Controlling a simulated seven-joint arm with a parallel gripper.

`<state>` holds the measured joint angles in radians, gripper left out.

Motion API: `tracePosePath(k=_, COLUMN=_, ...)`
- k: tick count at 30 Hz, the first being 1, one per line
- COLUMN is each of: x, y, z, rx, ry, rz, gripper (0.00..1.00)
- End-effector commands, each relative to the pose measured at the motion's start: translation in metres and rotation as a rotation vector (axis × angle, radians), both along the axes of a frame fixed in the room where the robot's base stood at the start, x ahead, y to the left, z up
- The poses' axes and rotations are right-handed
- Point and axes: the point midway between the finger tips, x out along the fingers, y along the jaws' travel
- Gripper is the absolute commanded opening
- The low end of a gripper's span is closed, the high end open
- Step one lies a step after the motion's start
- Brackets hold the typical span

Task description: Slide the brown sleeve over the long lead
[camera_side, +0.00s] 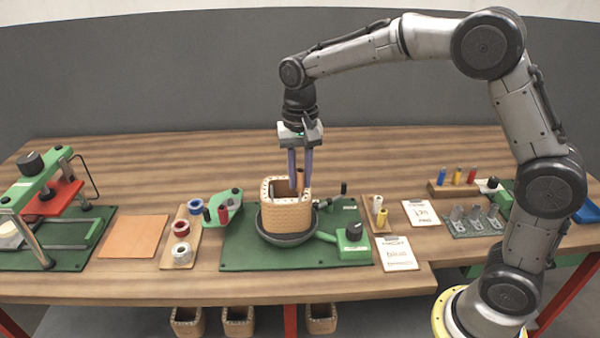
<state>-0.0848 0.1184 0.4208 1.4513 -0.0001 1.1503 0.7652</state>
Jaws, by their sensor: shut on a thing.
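My gripper (300,174) points straight down over the tan square coil (287,215) in the middle of the table. Its two long fingers are shut on the brown sleeve (300,180), a small upright tube. The sleeve is at the back right of the coil's open top. The coil's wall hides the lower end of the sleeve and the fingertips. I cannot make out the long lead, nor tell whether the sleeve is around it. The coil stands upright on a dark round dish (289,239).
Tape rolls (182,254) stand on a board at left, near a green-and-red press (50,190). The table behind is clear.

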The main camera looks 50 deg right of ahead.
Motion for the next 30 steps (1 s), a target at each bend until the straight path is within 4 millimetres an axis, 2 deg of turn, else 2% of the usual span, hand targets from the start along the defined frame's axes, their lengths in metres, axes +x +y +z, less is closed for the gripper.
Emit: tracePosePath(k=30, x=0.000, y=0.000, z=-0.016, rx=0.000, ry=0.003, rz=0.000, gripper=0.00)
